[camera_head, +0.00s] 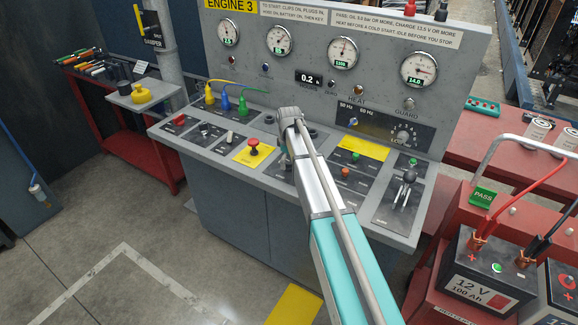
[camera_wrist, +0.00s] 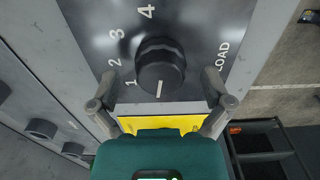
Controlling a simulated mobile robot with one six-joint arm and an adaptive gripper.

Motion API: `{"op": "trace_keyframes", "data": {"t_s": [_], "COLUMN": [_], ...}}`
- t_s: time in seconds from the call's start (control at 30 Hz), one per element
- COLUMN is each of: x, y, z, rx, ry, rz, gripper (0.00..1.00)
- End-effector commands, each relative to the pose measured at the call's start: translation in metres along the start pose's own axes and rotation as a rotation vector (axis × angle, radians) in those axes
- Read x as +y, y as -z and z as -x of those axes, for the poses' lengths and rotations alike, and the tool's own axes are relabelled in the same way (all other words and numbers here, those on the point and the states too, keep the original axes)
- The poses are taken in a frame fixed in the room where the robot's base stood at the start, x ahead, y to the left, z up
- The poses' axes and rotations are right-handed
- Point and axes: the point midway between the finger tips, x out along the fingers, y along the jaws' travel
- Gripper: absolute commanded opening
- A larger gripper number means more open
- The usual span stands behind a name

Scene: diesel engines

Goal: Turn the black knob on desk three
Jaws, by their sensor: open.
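In the wrist view a round black knob (camera_wrist: 160,67) sits on a dark plate printed with 1, 2, 3, 4 and LOAD. Its white pointer line faces the bottom of that view, close to the 1. My gripper (camera_wrist: 162,95) is open, with one finger on either side of the knob's lower part and gaps between. Whether the fingertips reach the knob's depth is unclear.
A red cart with a 12 V battery (camera_head: 482,275) stands close at right. Open floor (camera_head: 110,225) is at left.

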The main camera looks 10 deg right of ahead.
Motion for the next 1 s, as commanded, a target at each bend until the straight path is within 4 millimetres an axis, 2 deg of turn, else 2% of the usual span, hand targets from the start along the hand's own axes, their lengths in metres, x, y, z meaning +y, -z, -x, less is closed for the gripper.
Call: {"op": "trace_keyframes", "data": {"t_s": [0.43, 0.47, 0.9, 1.0], "x": [0.0000, 0.0000, 0.0001, 0.0000], "y": [0.0000, 0.0000, -0.0001, -0.0002], "z": [-0.0033, -0.0033, -0.0034, -0.0034], "rx": [0.000, 0.000, 0.000, 0.000], "ry": [0.000, 0.000, 0.000, 0.000], "rz": [0.000, 0.000, 0.000, -0.001], "gripper": [1.00, 0.96, 0.15, 0.15]}}
